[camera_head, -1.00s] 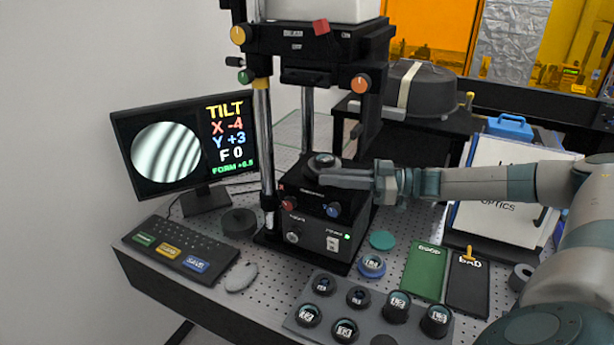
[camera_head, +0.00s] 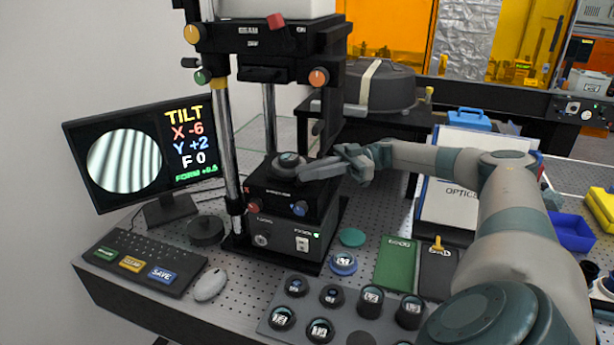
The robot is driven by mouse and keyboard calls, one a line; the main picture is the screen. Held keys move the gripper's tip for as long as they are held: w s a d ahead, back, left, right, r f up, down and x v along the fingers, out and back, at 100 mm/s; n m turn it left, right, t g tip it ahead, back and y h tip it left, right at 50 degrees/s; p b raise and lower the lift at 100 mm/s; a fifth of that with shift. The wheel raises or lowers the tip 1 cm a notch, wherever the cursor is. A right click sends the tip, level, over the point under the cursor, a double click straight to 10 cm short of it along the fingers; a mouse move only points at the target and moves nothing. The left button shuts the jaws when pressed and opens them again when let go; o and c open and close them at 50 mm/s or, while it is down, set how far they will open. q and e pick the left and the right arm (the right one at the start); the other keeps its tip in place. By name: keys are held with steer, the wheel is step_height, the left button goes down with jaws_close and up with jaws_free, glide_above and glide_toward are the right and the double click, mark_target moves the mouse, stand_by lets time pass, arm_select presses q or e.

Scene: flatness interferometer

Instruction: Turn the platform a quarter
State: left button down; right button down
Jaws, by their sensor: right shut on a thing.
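The interferometer (camera_head: 282,238) is a black instrument with silver posts. Its round dark platform (camera_head: 288,160) sits on top of the lower housing, under the raised upper head. My right gripper (camera_head: 308,170) comes in from the right, shut on the platform at its right front side; the fingers hide part of the rim. The monitor (camera_head: 140,150) at left shows slanted, nearly vertical fringes in a white disc and reads TILT X -6, Y +2, F 0. My left gripper is not in view.
A red knob (camera_head: 252,207) and a blue knob (camera_head: 300,208) stand on the housing front, close below my gripper. A keyboard (camera_head: 142,262) and mouse (camera_head: 210,285) lie at left. A lens tray (camera_head: 272,326) and a green GOOD mat (camera_head: 396,262) lie in front.

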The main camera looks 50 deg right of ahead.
steer(key=shift+d+n+g, duration=0.1)
steer(key=shift+n+g, duration=0.2)
steer(key=shift+g, duration=0.2)
steer(key=c, duration=2)
jaws_free()
steer(key=shift+c, duration=0.2)
steer(key=shift+t, duration=0.5)
